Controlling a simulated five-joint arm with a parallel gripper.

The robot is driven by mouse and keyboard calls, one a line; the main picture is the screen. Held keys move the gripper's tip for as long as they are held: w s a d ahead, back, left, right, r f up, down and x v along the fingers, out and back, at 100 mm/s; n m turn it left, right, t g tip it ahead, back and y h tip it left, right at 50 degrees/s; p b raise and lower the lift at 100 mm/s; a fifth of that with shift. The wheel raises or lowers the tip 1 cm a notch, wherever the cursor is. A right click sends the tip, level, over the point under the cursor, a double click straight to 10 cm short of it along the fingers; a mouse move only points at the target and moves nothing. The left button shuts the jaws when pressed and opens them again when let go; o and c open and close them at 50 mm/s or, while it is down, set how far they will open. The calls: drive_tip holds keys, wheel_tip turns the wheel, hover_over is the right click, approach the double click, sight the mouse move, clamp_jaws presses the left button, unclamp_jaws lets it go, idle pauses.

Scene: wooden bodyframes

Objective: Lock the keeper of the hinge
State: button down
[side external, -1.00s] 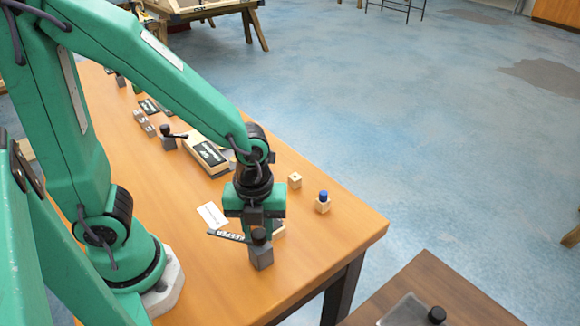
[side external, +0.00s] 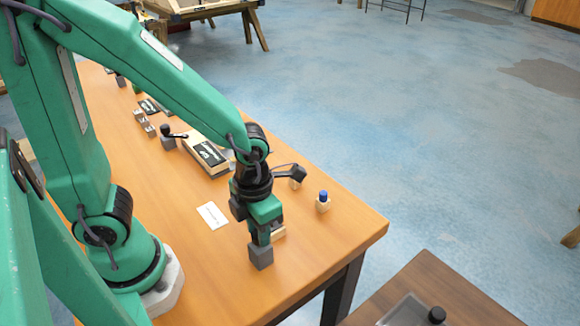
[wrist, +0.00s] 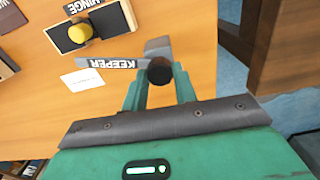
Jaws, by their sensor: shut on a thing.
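The keeper is a grey block (side external: 260,257) with a round dark knob (wrist: 159,71) and a flat lever marked KEEPER (wrist: 107,63). It stands near the table's front edge. My gripper (wrist: 160,88) points down at it, its fingers on either side of the knob and shut on it. In the wrist view the lever reaches left from the knob, beside the hinge (wrist: 92,27), a framed dark plate with a yellow knob. In the side view the lever is hidden, and the hinge (side external: 279,232) is mostly hidden behind my gripper (side external: 261,238).
A white card (side external: 212,215) lies left of my gripper. A small block with a blue top (side external: 323,202) stands to the right. A labelled box (side external: 206,154) and another levered block (side external: 169,140) stand farther back. The table's front right corner is bare.

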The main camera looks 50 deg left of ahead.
drive_tip(key=shift+r+m, duration=0.1)
drive_tip(key=shift+m, duration=0.9)
drive_tip(key=c, duration=1.1)
unclamp_jaws()
drive_tip(key=shift+r, duration=3.9)
